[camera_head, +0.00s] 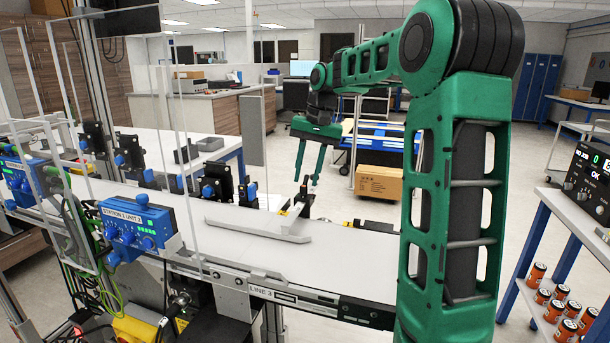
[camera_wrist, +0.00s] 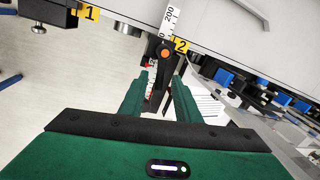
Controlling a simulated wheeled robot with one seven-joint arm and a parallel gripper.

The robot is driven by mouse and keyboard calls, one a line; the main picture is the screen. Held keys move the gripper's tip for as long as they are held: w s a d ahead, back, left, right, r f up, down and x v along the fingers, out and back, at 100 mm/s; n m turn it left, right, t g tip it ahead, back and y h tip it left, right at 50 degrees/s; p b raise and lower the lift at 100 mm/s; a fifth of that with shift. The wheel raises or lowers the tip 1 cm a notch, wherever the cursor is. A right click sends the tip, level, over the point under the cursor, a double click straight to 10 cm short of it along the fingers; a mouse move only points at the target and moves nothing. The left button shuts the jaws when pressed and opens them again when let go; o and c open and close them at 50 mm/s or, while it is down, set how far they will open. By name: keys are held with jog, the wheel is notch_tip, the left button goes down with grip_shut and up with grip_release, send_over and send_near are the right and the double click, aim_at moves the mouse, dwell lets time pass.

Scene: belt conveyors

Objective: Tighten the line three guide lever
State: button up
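The line three conveyor (camera_head: 235,255) has a white belt and a "LINE 3" label on its near side. A black guide lever (camera_head: 301,196) stands up at its far edge, by the grey guide rail (camera_head: 260,228). In the wrist view the lever (camera_wrist: 165,65) has an orange pivot dot, beside a yellow "2" tag and a white scale marked 200. My gripper (camera_head: 306,180) points down near the lever at the far side. In the wrist view my gripper (camera_wrist: 158,80) is open, with the lever seen between its green fingers. Contact cannot be told.
Transparent panels (camera_head: 75,100) and a blue control box (camera_head: 138,228) stand at the left. Several black-and-blue units (camera_head: 215,183) line the far edge of the belt. A cardboard box (camera_head: 378,183) is behind. A yellow "1" tag (camera_wrist: 90,13) marks another fitting.

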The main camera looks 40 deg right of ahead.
grip_shut()
jog(key=shift+d, duration=0.1)
